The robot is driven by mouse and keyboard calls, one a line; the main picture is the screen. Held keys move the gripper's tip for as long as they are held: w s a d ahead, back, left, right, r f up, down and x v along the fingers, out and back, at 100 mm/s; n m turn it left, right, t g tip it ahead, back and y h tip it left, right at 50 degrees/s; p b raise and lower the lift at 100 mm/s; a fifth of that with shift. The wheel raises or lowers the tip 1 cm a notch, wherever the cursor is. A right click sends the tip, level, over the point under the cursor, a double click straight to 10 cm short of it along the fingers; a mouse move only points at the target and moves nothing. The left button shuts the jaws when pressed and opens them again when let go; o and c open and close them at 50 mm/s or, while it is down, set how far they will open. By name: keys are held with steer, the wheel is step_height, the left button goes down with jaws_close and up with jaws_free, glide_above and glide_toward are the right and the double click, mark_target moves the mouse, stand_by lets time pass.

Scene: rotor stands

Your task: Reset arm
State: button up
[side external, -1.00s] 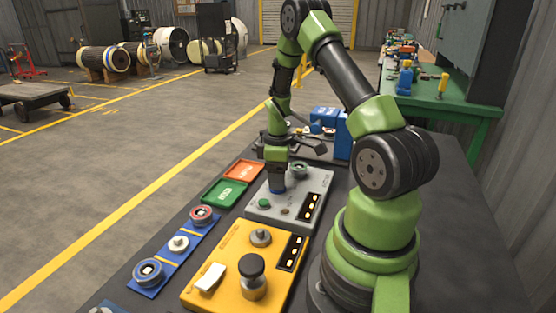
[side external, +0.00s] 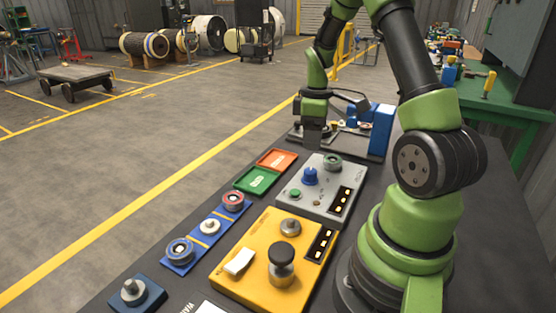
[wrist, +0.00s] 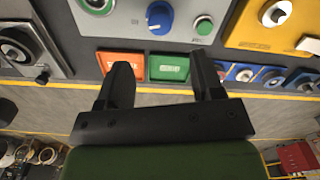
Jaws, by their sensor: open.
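My gripper (side external: 313,138) is at the far part of the bench, beyond the orange tray. In the wrist view its two dark fingers (wrist: 161,72) are apart with nothing between them, and the orange and green trays show below and behind them. The grey stand (side external: 322,203) carries a blue knob (side external: 310,176), a green button (side external: 294,194) and a round dark-green part (side external: 333,161). The knob, clear of my gripper, also shows in the wrist view (wrist: 160,16). The yellow stand (side external: 240,290) is nearer the camera, with a black-topped cylinder (side external: 282,262) and a white rocker (side external: 239,262).
An orange tray (side external: 277,159) and a green tray (side external: 257,180) lie left of the grey stand. A blue strip (side external: 195,246) holds round parts. A dark blue block (side external: 137,293) is at the near edge. Another stand with blue parts (side external: 380,132) is at the far end.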

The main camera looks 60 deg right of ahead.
steer(key=w+a+r+m+t, duration=0.2)
steer(key=a+r, duration=0.5)
steer(key=r, duration=0.1)
steer(key=s+a+r+m+t, duration=0.1)
steer(key=s+a+r, duration=0.2)
steer(key=a, duration=0.2)
steer(key=s+a+r+m+t+y, duration=0.1)
steer(key=s+a+r+m+t, duration=0.1)
steer(key=a, duration=0.4)
steer(key=s+a+r+m+t+y, duration=0.1)
steer(key=s+a+r+m+t, duration=0.1)
steer(key=s+a+r, duration=0.2)
steer(key=shift+s+a+r, duration=0.2)
steer(key=shift+s+a, duration=0.6)
steer(key=shift+a, duration=0.2)
